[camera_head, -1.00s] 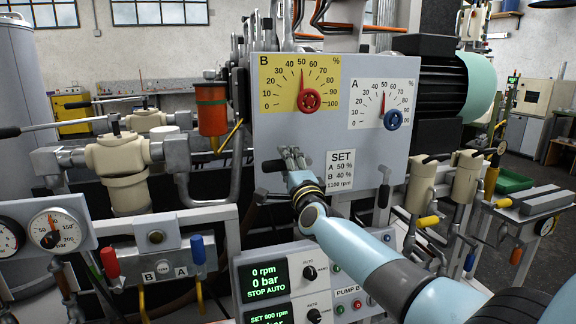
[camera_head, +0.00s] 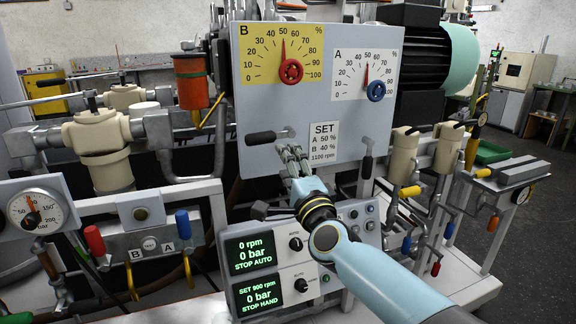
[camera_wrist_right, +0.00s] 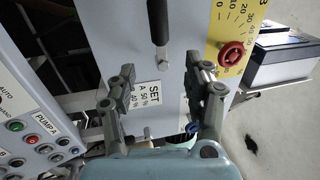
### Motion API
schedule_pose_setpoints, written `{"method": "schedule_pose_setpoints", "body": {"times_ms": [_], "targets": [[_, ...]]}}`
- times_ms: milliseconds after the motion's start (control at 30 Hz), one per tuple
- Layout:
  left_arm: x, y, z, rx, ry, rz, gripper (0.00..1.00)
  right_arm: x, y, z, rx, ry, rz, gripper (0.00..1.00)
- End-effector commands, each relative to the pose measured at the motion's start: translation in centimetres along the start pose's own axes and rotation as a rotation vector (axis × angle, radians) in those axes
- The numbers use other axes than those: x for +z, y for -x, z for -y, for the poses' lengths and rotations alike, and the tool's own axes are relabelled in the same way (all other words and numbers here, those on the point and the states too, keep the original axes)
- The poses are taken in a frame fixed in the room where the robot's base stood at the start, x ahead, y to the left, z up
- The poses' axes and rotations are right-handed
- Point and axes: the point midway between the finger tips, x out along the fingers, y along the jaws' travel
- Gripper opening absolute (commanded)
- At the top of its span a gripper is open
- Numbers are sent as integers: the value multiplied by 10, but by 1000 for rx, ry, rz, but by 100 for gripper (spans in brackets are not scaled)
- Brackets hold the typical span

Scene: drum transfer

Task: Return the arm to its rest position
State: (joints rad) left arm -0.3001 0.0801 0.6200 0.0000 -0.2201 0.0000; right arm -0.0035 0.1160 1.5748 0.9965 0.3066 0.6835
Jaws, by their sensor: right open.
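My right gripper (camera_head: 291,156) is in front of the lower part of the grey dial panel (camera_head: 245,110). Its light-blue arm comes in from the lower right. In the right wrist view the gripper (camera_wrist_right: 160,88) has its two fingers spread apart with nothing between them. Beyond them are the SET label (camera_wrist_right: 152,93) and a black-handled lever (camera_wrist_right: 158,22). In the head view the lever (camera_head: 262,138) points left, just left of the fingertips and seemingly apart from them. My left gripper is not in view.
The yellow B dial has a red knob (camera_head: 291,71) and the white A dial a blue knob (camera_head: 376,90). A pump control panel (camera_head: 268,232) stands below, partly behind my arm. Valves and pipes (camera_head: 105,150) crowd the left. Grey floor (camera_head: 530,240) is open at right.

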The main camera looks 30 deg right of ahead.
Motion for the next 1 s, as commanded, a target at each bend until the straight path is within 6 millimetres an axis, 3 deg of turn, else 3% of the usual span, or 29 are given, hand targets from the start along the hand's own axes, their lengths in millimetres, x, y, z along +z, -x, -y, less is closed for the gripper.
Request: {"method": "schedule_pose_setpoints", "body": {"times_ms": [467, 567, 667, 867, 1000], "targets": [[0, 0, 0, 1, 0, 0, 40, 0, 0, 0, 0, 0, 0, 51], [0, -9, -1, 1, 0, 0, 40, -1, 8, -15, 14, 3, 0, 51], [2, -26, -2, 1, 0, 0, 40, -5, 27, -57, 65, 15, 0, 51], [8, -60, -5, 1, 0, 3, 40, -12, 98, -200, 290, 194, 59, 51], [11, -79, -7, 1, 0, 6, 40, -18, 166, -296, 470, 386, 160, 51]]}}
